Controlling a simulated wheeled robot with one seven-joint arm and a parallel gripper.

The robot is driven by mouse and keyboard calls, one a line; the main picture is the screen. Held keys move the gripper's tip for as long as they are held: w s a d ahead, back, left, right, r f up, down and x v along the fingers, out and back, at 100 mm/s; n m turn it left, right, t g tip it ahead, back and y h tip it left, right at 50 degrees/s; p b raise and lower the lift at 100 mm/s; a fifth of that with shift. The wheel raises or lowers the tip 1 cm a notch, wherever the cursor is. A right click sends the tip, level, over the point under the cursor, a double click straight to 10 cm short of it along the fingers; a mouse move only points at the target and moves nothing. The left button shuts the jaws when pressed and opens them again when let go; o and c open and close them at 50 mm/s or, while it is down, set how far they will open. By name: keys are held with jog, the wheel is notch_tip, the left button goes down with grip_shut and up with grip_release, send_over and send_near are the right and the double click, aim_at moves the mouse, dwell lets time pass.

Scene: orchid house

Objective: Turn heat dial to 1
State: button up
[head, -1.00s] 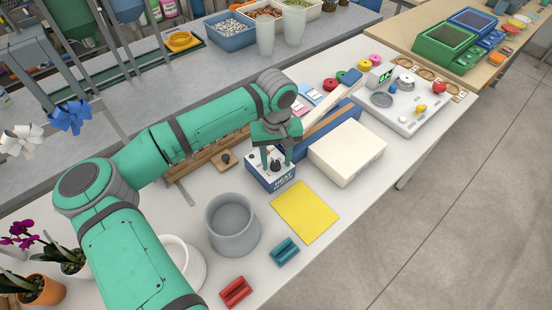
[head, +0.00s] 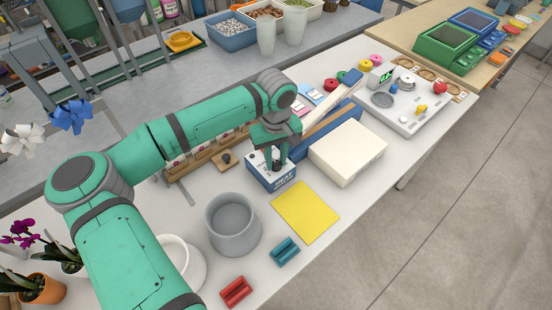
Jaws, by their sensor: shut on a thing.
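The heat control box (head: 269,178), blue at the front with a pale top and the word HEAT on it, stands on the white bench near the middle of the head view. Its dark dial (head: 277,166) sits on the top face. My green gripper (head: 277,160) points down over the box and is shut on the dial. The fingers and wrist cover part of the dial and box top, so I cannot read the dial's setting or its marks.
A white box (head: 348,152) stands close to the right. A yellow sheet (head: 305,212), a grey pot (head: 232,226), a teal block (head: 285,251) and a red block (head: 236,292) lie nearer. A wooden rack (head: 205,158) is behind on the left.

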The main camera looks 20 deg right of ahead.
jog(key=n, duration=0.5)
jog(key=shift+n, duration=0.3)
jog(key=n, duration=1)
jog(key=shift+n, duration=0.4)
jog(key=n, duration=0.5)
jog(key=shift+s, duration=0.1)
jog(key=shift+n, duration=0.3)
jog(key=o, duration=1)
jog(key=shift+o, duration=0.2)
